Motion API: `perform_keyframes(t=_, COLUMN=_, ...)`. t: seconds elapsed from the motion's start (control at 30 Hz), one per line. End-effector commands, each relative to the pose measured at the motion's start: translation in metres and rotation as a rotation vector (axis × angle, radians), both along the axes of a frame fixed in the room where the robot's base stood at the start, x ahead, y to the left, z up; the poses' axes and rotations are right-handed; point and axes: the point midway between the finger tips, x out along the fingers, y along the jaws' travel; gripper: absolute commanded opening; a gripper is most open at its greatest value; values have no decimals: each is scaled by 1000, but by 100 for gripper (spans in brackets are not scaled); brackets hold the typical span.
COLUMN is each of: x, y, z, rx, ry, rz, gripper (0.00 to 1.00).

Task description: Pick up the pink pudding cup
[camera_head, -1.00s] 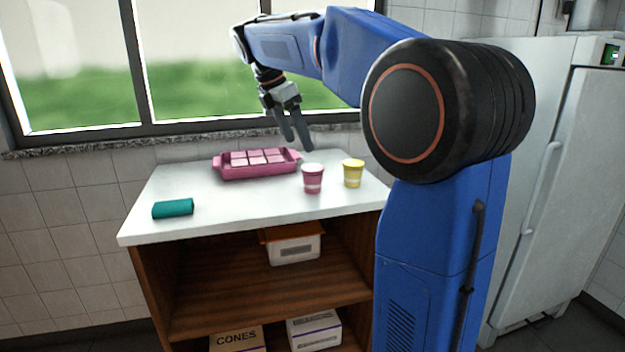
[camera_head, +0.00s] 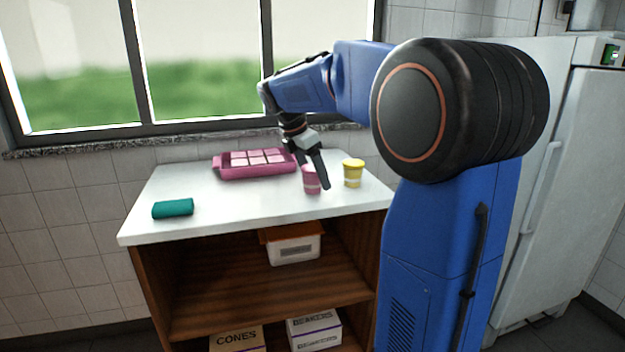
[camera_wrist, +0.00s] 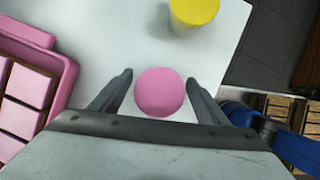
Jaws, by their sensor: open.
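The pink pudding cup (camera_head: 311,186) stands upright on the white counter top, partly hidden by my gripper in the head view. My gripper (camera_head: 319,180) is lowered around it, pointing down. In the wrist view the cup's round pink lid (camera_wrist: 160,92) lies between the two open fingers of my gripper (camera_wrist: 158,88), with a gap on each side. The fingers do not appear to touch the cup.
A yellow cup (camera_head: 353,173) stands close to the right of the pink cup; it also shows in the wrist view (camera_wrist: 193,14). A pink tray (camera_head: 229,174) with pale pink blocks is at the back. A teal roll (camera_head: 173,208) lies at the left. The front counter middle is clear.

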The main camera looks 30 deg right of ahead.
Motion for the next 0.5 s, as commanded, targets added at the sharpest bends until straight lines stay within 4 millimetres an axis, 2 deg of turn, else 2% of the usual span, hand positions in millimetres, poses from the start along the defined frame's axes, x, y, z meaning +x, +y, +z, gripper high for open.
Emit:
perform_keyframes(t=0.13, x=0, y=-5, z=-13, rx=0, ry=1, rz=1, gripper=69)
perform_keyframes(t=0.4, x=0, y=-6, z=-15, rx=0, ry=0, rz=1, gripper=69)
perform_keyframes(t=0.43, x=0, y=-6, z=-15, rx=0, ry=0, rz=1, gripper=64)
perform_keyframes(t=0.5, x=0, y=-6, z=-15, rx=0, ry=0, rz=1, gripper=47)
